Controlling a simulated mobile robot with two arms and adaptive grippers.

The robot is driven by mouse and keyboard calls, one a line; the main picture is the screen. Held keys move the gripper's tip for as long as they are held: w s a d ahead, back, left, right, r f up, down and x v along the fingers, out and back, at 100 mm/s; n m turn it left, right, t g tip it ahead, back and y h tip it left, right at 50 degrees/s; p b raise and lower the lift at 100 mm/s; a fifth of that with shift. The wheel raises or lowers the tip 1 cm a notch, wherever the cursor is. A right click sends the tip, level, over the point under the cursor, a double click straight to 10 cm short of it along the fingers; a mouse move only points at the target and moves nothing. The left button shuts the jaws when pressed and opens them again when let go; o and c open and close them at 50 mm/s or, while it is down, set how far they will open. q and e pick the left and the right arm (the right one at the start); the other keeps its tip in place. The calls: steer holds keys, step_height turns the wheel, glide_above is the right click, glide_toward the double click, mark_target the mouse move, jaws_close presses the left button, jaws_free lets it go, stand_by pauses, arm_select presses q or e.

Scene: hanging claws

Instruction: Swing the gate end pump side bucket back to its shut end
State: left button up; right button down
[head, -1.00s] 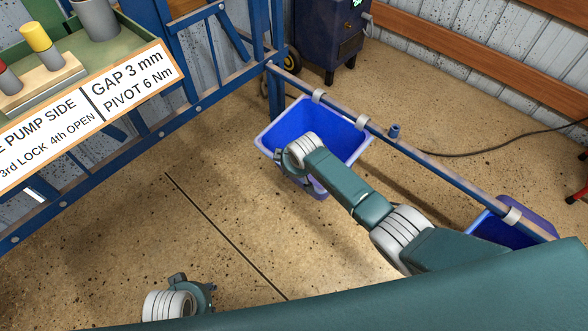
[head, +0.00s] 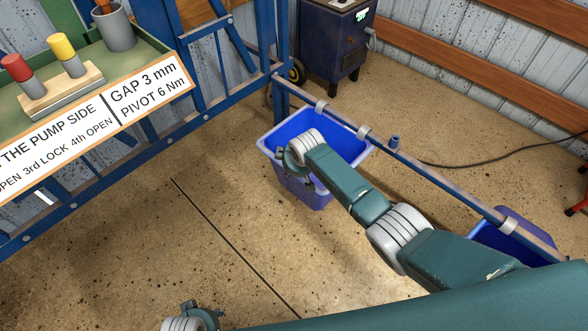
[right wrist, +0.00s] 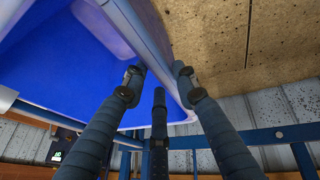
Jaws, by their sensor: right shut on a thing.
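The blue bucket (head: 332,134) at the gate end hangs from the rail by grey clips, its mouth facing up and its outer wall showing below the rim. My right gripper (head: 294,170) is at its near rim. In the right wrist view, the right gripper's fingers (right wrist: 159,74) are shut on the bucket's pale blue rim (right wrist: 152,42), one finger on each side. My wrist hides part of the near wall in the head view. My left gripper (head: 200,314) is low at the bottom edge, cut off and away from the bucket; its fingers are unclear.
A blue metal rail (head: 430,172) runs diagonally to a second blue bucket (head: 512,243) at right. The blue gate (head: 150,125) and lettered sign (head: 110,120) stand left. A dark cabinet (head: 335,45) is behind. Open concrete floor lies in front.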

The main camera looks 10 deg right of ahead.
steer(key=shift+w+d+r, duration=0.15)
steer(key=shift+w+r, duration=0.35)
steer(key=shift+r, duration=0.05)
steer(key=c, duration=1.4)
jaws_free()
steer(key=shift+s+f, duration=0.1)
steer(key=shift+f, duration=0.1)
steer(key=shift+s, duration=0.15)
steer(key=v, duration=1.2)
steer(key=shift+f, duration=0.1)
